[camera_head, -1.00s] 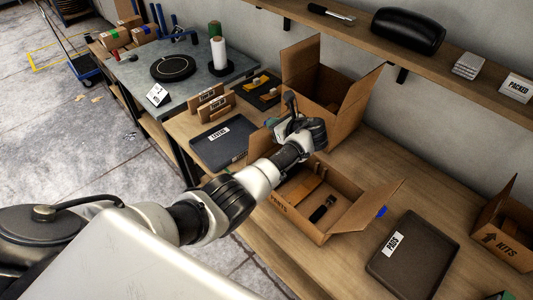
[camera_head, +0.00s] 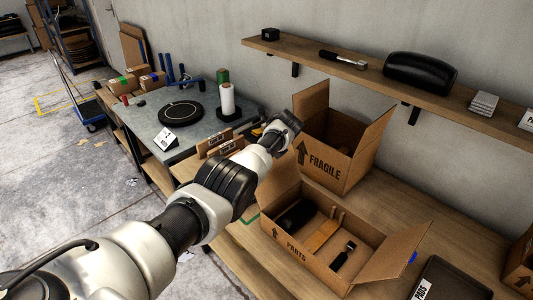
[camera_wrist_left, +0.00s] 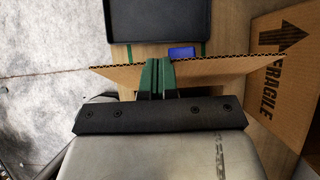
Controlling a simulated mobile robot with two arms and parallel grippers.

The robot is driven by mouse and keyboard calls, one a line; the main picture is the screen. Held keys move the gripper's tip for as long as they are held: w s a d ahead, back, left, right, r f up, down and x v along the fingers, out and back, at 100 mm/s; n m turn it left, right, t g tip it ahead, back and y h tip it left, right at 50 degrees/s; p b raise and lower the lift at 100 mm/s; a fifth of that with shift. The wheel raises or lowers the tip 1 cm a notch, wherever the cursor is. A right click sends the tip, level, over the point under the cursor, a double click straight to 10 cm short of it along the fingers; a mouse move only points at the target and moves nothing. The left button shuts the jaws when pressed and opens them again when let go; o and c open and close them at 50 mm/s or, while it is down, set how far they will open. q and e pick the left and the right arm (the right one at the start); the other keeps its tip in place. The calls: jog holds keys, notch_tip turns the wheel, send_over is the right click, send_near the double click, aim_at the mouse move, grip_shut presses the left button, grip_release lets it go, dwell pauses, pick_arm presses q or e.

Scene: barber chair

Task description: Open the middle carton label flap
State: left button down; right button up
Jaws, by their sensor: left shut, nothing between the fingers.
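The middle carton (camera_head: 300,258), marked PARTS, stands on the bench with its top open. Its right flap (camera_head: 398,255) leans outward and carries a blue tab (camera_head: 411,258). Its left flap (camera_head: 281,184) stands up, partly behind my left arm. My left gripper (camera_head: 281,129) is beyond that flap, left of the FRAGILE carton. In the left wrist view my green fingers (camera_wrist_left: 158,72) are shut and empty, overlapping a cardboard flap (camera_wrist_left: 112,71) seen nearly edge-on; a blue tab (camera_wrist_left: 182,53) is beside them. I cannot tell whether they touch it. My right gripper is out of view.
The FRAGILE carton (camera_head: 325,158) is close to the gripper's right. A dark tray (camera_wrist_left: 158,20) lies ahead in the wrist view. A shelf (camera_head: 380,75) runs along the wall above. A PADS tray (camera_head: 450,280) lies at lower right.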

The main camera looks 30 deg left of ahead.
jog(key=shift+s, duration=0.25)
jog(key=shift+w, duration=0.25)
pick_arm(q)
jog(key=shift+r, duration=0.15)
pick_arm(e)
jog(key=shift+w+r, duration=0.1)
